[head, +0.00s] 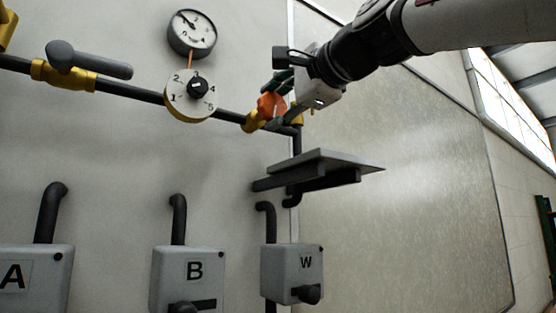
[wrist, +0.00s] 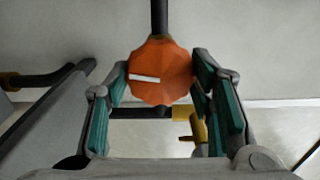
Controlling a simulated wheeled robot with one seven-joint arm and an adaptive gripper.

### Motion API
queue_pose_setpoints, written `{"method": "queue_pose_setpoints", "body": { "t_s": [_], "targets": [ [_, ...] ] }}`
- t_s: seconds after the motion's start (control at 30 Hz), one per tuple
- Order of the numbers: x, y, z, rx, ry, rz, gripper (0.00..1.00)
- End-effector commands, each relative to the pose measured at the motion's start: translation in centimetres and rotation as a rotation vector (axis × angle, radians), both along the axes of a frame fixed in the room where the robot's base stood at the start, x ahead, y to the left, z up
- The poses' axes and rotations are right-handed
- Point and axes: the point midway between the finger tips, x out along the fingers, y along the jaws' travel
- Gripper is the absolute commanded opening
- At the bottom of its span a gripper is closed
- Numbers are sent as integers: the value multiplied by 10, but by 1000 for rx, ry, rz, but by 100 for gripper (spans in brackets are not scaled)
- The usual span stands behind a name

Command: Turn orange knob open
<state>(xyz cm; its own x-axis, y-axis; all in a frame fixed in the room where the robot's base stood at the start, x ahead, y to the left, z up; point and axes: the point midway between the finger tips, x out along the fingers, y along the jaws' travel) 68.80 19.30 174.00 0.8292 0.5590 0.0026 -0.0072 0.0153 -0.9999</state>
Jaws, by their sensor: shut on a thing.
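The orange knob (wrist: 160,74) is a faceted disc with a white line on its face. In the wrist view the line lies nearly level, on the knob's left half. My gripper (wrist: 163,82) has its teal-padded fingers on either side of the knob, shut on it. In the head view the orange knob (head: 270,104) sits at the right end of the black pipe, partly hidden by my gripper (head: 277,100). A brass fitting (head: 253,121) shows beside the knob.
A grey shelf (head: 330,163) juts out below the knob. A numbered dial (head: 191,95), a round gauge (head: 192,33) and a grey lever (head: 90,60) are to the left. Boxes A (head: 30,280), B (head: 188,280) and W (head: 290,270) are below.

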Motion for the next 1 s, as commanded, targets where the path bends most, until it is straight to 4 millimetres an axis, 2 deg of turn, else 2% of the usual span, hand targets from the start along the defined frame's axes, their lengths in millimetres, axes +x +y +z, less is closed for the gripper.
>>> {"method": "queue_pose_setpoints", "body": {
  "t_s": [1.0],
  "targets": [
    [1, 1, -1, -800, -537, 3, 21]
  ]
}}
